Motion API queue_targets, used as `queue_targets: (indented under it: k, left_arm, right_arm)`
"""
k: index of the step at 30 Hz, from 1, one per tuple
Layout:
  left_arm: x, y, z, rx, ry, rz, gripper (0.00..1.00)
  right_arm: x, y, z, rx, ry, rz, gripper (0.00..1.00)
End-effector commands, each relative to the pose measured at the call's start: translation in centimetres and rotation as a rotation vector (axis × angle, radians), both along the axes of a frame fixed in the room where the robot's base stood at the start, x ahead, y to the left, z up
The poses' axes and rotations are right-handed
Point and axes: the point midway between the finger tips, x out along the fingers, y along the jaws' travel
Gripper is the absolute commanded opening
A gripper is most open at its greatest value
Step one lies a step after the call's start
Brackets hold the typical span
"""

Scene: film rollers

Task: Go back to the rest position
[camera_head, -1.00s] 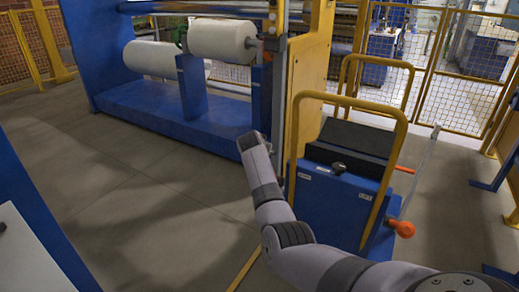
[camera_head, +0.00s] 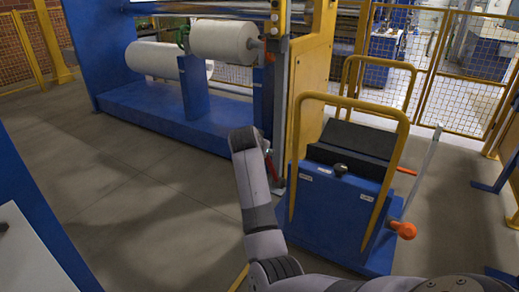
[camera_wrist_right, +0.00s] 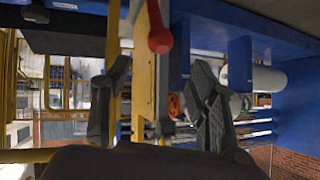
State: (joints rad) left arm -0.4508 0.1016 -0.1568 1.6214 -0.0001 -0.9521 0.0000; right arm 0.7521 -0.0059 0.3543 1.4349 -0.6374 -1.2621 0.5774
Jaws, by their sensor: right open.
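My right arm (camera_head: 255,195) comes in from the bottom right of the head view and reaches up beside the blue cart. Its gripper is mostly hidden behind the forearm there. In the right wrist view, my right gripper (camera_wrist_right: 160,68) shows two dark fingers spread apart, with nothing held between them. A red-ended lever (camera_wrist_right: 159,38) appears beyond the fingers in that view, apart from them as far as I can tell. My left gripper is not in view.
A blue cart (camera_head: 335,215) with a yellow handle frame and an orange knob (camera_head: 405,230) stands right of my arm. The blue roller machine (camera_head: 160,115) holds white film rolls (camera_head: 222,40). Open floor (camera_head: 150,215) lies to the left; a mesh fence (camera_head: 465,75) stands behind.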

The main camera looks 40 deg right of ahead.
Motion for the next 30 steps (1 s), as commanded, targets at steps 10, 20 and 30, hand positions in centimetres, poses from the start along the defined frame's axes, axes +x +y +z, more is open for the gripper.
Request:
queue_targets:
  k: [10, 20, 30]
  left_arm:
    - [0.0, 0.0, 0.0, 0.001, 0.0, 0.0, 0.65]
    - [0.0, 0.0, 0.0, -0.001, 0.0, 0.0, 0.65]
    - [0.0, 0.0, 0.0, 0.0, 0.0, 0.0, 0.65]
  right_arm:
    - [0.0, 0.0, 0.0, 0.0, 0.0, 0.0, 0.54]
    - [-0.7, 1.0, -3.8, -0.026, 0.062, 0.062, 0.54]
    - [-10.1, 9.5, -24.4, -0.103, 0.399, 0.489, 0.54]
